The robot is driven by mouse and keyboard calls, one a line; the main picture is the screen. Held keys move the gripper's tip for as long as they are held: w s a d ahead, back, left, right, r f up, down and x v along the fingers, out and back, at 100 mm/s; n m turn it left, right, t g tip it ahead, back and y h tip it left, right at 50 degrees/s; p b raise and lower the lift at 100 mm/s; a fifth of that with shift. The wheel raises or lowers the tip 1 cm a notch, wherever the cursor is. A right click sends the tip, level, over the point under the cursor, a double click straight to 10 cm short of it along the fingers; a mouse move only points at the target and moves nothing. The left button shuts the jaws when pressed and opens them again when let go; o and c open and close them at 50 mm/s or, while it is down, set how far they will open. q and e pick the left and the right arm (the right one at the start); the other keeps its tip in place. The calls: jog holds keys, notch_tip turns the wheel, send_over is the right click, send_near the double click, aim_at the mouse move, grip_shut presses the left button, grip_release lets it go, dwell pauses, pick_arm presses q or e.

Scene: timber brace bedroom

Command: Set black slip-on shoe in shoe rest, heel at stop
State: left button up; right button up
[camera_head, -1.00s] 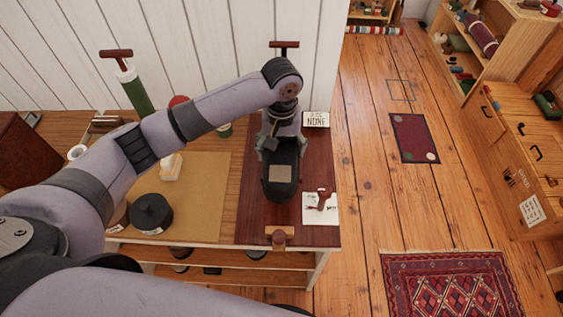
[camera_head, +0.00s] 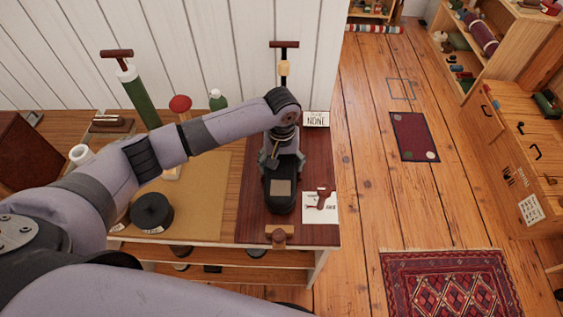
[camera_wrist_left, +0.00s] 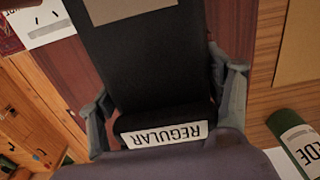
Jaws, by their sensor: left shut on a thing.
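The black slip-on shoe (camera_head: 280,200) has a tan patch on top and is over the dark red-brown board at the right end of the bench. It fills the upper middle of the left wrist view (camera_wrist_left: 150,65). A white "REGULAR" label (camera_wrist_left: 165,136) shows at its near end there. My left gripper (camera_head: 281,160) is shut on the shoe, with a grey finger on each side. I cannot tell whether the shoe touches the board. No shoe rest or heel stop can be clearly made out; the shoe may hide it. My right gripper is not in view.
A wooden block with a round knob (camera_head: 279,237) sits at the board's front edge. A white card with a red-handled stamp (camera_head: 321,199) lies right of the shoe. A black round tin (camera_head: 151,212) stands on the tan mat (camera_head: 205,215). A "NONE" sign (camera_head: 316,119) stands behind.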

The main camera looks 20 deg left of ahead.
aim_at(281, 160)
pick_arm(q)
jog(key=shift+f, duration=0.3)
jog(key=o, duration=1.6)
jog(key=shift+f, duration=0.15)
jog(key=shift+c, duration=0.2)
jog(key=shift+r, duration=0.4)
notch_tip(281, 160, up, 13)
jog(key=b, duration=0.1)
jog(key=shift+f, duration=0.2)
jog(key=shift+s+f, duration=0.1)
